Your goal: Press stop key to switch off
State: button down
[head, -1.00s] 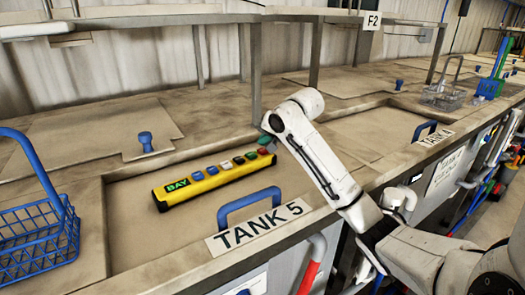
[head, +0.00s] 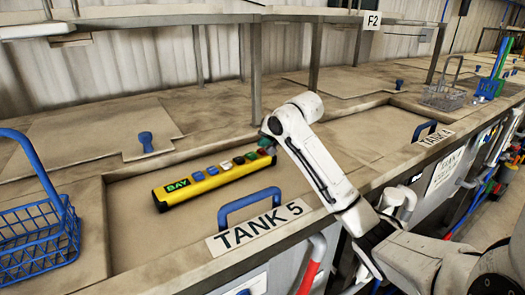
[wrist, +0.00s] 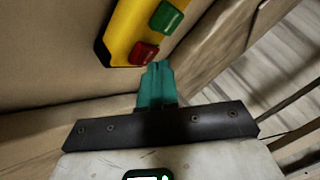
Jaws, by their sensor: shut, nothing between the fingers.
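A yellow control bar (head: 217,183) lies on the lid of tank 5, with a green "BAY" display (head: 177,185) at its left end and a row of coloured keys. The red key (head: 262,153) is at the right end, beside a green key (head: 251,156). The wrist view shows the red key (wrist: 143,53) near the bar's end and the green key (wrist: 167,17) beyond it. My gripper (wrist: 157,66) has teal fingers, shut and empty, with tips close beside the red key. I cannot tell whether they touch it. In the head view my gripper (head: 266,143) is at the bar's right end.
A blue lid handle (head: 248,203) and the "TANK 5" plate (head: 259,228) are in front of the bar. A blue basket (head: 35,240) stands at the left. A shelf post (head: 256,75) rises behind my gripper. Tank 4's lid (head: 375,130) lies to the right.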

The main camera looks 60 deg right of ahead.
jog(key=shift+f, duration=0.5)
dwell(0.6)
jog(key=shift+r, duration=0.1)
jog(key=shift+r+p, duration=0.8)
jog(key=shift+p, duration=0.15)
notch_tip(320, 180, up, 5)
jog(key=p, duration=0.5)
